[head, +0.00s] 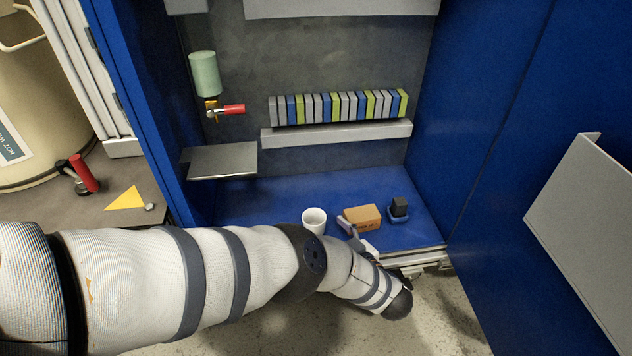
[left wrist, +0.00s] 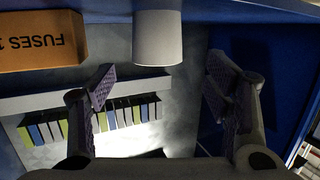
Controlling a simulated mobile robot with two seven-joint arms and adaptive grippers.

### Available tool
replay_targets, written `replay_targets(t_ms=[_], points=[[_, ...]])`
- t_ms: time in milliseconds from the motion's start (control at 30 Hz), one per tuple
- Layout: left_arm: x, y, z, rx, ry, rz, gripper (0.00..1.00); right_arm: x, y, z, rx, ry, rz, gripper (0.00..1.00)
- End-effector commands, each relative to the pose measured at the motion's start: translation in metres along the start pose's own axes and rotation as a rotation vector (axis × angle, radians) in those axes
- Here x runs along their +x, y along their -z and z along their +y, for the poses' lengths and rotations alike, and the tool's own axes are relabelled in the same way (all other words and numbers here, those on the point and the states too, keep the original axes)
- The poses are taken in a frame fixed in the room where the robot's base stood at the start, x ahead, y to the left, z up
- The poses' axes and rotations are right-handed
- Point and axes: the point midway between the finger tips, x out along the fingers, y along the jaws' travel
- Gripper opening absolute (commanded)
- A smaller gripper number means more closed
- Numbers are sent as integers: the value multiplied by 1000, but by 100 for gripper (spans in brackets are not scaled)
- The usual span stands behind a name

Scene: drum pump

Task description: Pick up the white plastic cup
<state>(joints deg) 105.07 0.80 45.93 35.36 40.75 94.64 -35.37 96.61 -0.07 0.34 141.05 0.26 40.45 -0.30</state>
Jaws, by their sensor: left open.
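The white plastic cup (head: 314,219) stands upright on the blue cabinet floor in the head view, just left of the orange box. In the left wrist view the white cup (left wrist: 157,38) shows at the top middle, ahead of the fingers and between their lines. My left gripper (left wrist: 160,85) is open and empty, with one finger on each side and the cup beyond the tips. In the head view my left gripper (head: 348,228) is partly hidden by my arm, close to the cup's right side. My right gripper is in neither view.
An orange fuse box (head: 362,216) lies right of the cup, and shows in the wrist view (left wrist: 40,42). A small dark block in a blue holder (head: 398,210) sits beyond it. A grey shelf (head: 222,162) juts out at left. A fuse row (head: 340,107) lines the back wall.

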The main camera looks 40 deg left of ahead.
Motion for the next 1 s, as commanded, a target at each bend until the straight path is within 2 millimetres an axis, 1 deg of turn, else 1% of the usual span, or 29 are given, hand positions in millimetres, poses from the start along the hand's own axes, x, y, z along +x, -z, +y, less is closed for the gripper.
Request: replay_targets(t_ms=[33,167,400,467,600,800,1000], points=[[6,-1,0,0,0,0,71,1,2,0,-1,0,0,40],[18,-1,1,0,-2,1,71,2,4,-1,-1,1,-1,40],[60,-2,3,-1,-2,1,71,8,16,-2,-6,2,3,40],[62,-2,4,0,-4,-1,71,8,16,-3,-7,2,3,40],[62,-2,3,1,-5,-1,71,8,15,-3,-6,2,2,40],[62,-2,3,1,-5,-1,28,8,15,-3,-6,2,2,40],[62,-2,3,1,-5,-1,27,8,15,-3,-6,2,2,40]])
